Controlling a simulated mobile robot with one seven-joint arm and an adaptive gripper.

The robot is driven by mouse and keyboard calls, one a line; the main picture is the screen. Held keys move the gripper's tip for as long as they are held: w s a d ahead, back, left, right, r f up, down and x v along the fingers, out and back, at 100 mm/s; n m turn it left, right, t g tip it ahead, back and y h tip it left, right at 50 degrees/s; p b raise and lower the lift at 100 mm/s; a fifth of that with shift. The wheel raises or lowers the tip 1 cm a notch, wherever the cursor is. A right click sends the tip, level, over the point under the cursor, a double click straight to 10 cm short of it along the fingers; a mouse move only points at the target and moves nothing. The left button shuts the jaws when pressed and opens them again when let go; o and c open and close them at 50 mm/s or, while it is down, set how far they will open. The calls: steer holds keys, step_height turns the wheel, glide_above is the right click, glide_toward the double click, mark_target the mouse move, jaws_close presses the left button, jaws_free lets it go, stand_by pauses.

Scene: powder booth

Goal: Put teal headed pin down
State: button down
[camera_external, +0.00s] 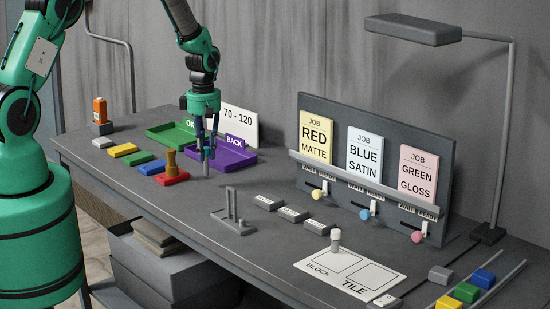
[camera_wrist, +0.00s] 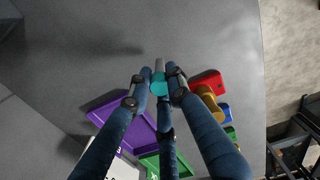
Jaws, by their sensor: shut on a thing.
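My gripper (camera_external: 207,150) is shut on the teal headed pin. In the wrist view the teal head of the pin (camera_wrist: 158,88) sits between the fingers of my gripper (camera_wrist: 157,82), and its grey shank points away from my palm. In the external view the grey shank (camera_external: 206,170) hangs roughly upright below the fingers, in front of the purple tray. The fingers hide most of the head there. I cannot tell whether the pin's tip touches the table (camera_external: 250,185).
A purple tray (camera_external: 235,158) marked BACK and a green tray (camera_external: 165,138) marked OK lie behind the gripper. A red block with a brass piece (camera_external: 171,172) is close on the left. A grey stand (camera_external: 232,215) is front right. Bare table lies between.

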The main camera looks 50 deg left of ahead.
mark_target(206, 155)
stand_by(0.4)
steer(key=shift+f+p, duration=0.3)
steer(key=shift+f, duration=1.45)
steer(key=shift+f, duration=0.15)
steer(key=c, duration=1.6)
jaws_free()
steer(key=shift+r, duration=0.2)
steer(key=shift+r+b, duration=0.6)
steer(key=shift+r, duration=5.35)
